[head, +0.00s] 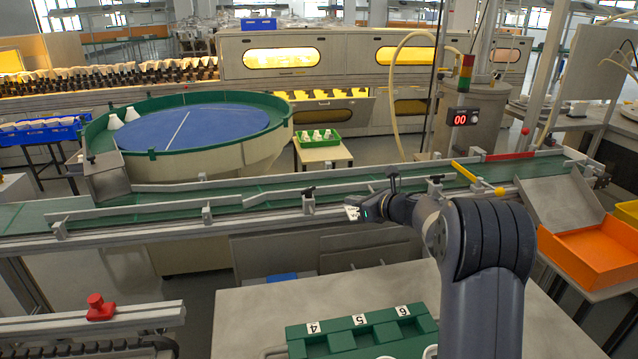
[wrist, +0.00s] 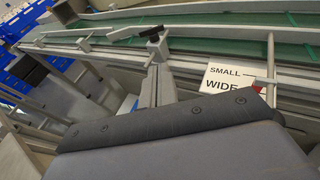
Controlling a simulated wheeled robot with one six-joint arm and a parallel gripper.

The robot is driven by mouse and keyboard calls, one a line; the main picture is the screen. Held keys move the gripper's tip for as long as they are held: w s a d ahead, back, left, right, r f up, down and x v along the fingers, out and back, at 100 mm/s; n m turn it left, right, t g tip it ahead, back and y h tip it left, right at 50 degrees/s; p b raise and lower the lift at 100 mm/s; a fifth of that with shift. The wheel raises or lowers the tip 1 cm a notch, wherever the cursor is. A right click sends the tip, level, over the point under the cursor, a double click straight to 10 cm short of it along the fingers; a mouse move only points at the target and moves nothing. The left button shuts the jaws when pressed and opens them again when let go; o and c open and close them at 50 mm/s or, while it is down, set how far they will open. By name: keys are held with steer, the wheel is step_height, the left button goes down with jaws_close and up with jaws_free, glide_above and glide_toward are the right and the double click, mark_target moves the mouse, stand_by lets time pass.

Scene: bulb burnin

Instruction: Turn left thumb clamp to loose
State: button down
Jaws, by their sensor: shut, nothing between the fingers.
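The left thumb clamp (head: 308,192) is a small black handle on a grey post at the near rail of the green conveyor, in the head view. In the wrist view it is the black lever (wrist: 152,34) on top of a grey upright block; its lever lies across the post, slightly tilted. My gripper (head: 372,209) is to the right of the clamp in the head view, close to the conveyor's front edge and apart from the clamp. It is shut and empty. The fingertips are not clear in the head view, and the wrist view shows only a grey body in front.
A white SMALL/WIDE sign (wrist: 228,78) is right of the clamp. Another black clamp (head: 435,183) stands further right on the rail. A yellow bar (head: 477,179) crosses the conveyor. A green numbered tray (head: 297,345) sits on the near table; a red button (head: 100,307) is at lower left.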

glide_toward(313, 189)
steer(key=f+x, duration=0.1)
steer(key=x, duration=0.4)
steer(key=shift+w+a+r, duration=0.2)
steer(key=shift+w+a, duration=0.3)
steer(key=shift+w, duration=0.05)
